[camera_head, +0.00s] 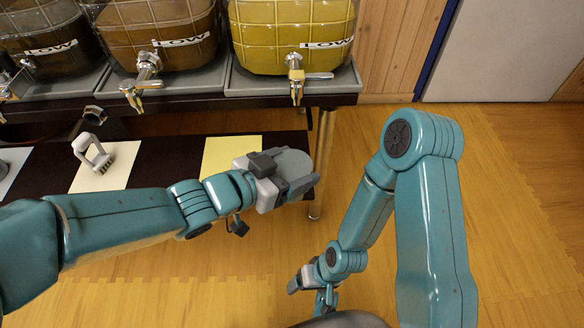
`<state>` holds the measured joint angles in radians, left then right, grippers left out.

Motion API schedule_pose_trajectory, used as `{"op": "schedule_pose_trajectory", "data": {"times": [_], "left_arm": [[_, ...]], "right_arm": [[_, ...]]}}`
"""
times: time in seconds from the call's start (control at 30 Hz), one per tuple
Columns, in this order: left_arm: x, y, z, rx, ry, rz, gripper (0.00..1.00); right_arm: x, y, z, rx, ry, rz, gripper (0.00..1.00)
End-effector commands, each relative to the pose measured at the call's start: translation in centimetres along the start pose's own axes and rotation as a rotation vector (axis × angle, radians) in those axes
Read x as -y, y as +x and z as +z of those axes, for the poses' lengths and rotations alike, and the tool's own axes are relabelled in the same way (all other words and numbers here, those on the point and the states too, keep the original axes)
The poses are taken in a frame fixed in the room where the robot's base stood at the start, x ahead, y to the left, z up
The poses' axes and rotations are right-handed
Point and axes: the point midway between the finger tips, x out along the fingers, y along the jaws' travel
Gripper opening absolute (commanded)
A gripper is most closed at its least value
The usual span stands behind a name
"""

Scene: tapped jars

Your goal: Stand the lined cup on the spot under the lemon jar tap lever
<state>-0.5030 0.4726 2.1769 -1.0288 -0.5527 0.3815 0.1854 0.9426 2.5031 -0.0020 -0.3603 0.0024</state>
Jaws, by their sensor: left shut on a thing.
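The lemon jar (290,38), filled with yellow liquid, stands at the top middle; its tap (296,76) has a silver lever pointing right. A pale yellow spot (231,152) lies on the dark lower shelf below it. My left gripper (290,184) is at the shelf's right end, right of the spot, shut on a grey round thing (294,161) that looks like the lined cup. Its lines do not show, and the gripper hides part of it. My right gripper (308,284) is low in the view, far from the cup; its jaws are unclear.
Two jars with dark (50,40) and brown (162,35) liquid stand left of the lemon jar. A white-grey handled thing (92,153) stands on a cream spot (116,175) on the shelf. A metal leg (323,150) is beside the shelf's right end. The wooden floor (510,220) at right is open.

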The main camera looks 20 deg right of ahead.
Motion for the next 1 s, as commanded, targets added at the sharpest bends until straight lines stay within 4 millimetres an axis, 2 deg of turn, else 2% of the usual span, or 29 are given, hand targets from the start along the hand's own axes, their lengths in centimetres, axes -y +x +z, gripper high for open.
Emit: {"op": "schedule_pose_trajectory", "data": {"times": [0.03,0.13,1.0], "left_arm": [[0.3,0.4,0.6,0.001,-0.001,0.000,0.47],[1.1,0.7,-0.2,0.000,-0.001,0.000,0.47],[7.4,5.3,-1.8,0.000,-0.001,0.000,0.47]], "right_arm": [[-0.1,0.3,-0.1,-0.001,0.002,0.000,0.80],[0.3,-0.8,0.1,0.002,-0.002,0.000,0.80],[2.7,-6.6,0.6,0.014,-0.014,-0.002,0.80]]}}
